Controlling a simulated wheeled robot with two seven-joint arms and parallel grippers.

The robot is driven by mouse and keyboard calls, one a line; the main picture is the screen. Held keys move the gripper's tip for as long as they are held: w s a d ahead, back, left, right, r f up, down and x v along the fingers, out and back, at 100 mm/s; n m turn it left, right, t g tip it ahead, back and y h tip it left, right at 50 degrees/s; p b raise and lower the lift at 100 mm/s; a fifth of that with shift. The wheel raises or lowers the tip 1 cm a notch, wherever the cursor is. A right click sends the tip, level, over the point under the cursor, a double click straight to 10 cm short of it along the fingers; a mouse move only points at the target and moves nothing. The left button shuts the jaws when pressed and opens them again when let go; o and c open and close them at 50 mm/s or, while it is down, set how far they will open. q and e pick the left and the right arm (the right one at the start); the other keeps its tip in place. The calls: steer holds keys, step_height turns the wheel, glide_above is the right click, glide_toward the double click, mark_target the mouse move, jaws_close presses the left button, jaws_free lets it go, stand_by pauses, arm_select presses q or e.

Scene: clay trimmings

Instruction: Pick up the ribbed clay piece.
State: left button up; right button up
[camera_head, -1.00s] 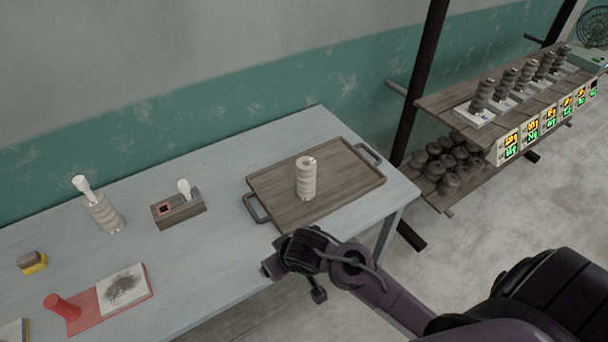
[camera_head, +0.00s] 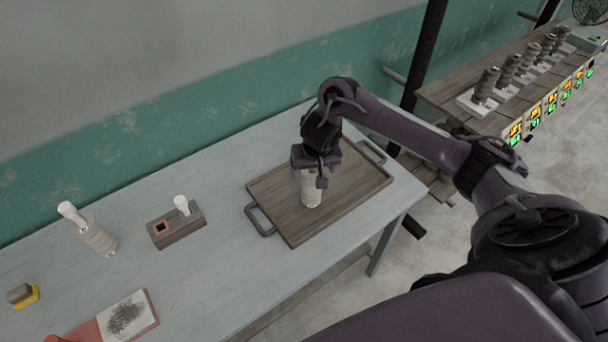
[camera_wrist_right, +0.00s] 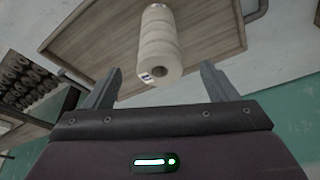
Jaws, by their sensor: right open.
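The ribbed clay piece (camera_head: 311,190) is a pale cylinder standing upright on the wooden tray (camera_head: 275,211). My right gripper (camera_head: 312,180) is over it in the head view and hides its upper part. In the right wrist view the ribbed piece (camera_wrist_right: 158,45) shows beyond and between the two fingers of the right gripper (camera_wrist_right: 158,85), with its end with a dark hole facing the camera. The fingers are apart and nothing is held between them. My left gripper is not in view.
A shelf (camera_head: 450,92) with several grey ribbed pieces stands right.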

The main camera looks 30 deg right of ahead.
mark_target(311, 175)
steer(key=shift+w+d+f+b, duration=0.1)
steer(key=shift+w+f+b, duration=0.6)
steer(key=shift+w+f, duration=0.55)
steer(key=shift+s+d+f+b, duration=0.1)
steer(key=shift+s+f+b, duration=0.05)
steer(key=shift+f+b, duration=0.15)
steer(key=shift+s+d+f+b, duration=0.25)
steer(key=shift+s+f+b, duration=0.05)
steer(key=shift+s, duration=0.2)
steer(key=x, duration=0.3)
steer(key=shift+w+r, duration=0.15)
steer(key=shift+w, duration=0.05)
steer(key=shift+w+d+f, duration=0.1)
steer(key=shift+w+f, duration=0.3)
steer(key=shift+f, duration=0.2)
steer(key=shift+s+r, duration=0.1)
steer(key=shift+s, duration=0.05)
steer(key=shift+c, duration=1.9)
steer(key=c, duration=0.9)
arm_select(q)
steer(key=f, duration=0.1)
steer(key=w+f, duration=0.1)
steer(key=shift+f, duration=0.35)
arm_select(e)
steer(key=shift+c, duration=1)
steer(key=shift+r, duration=0.1)
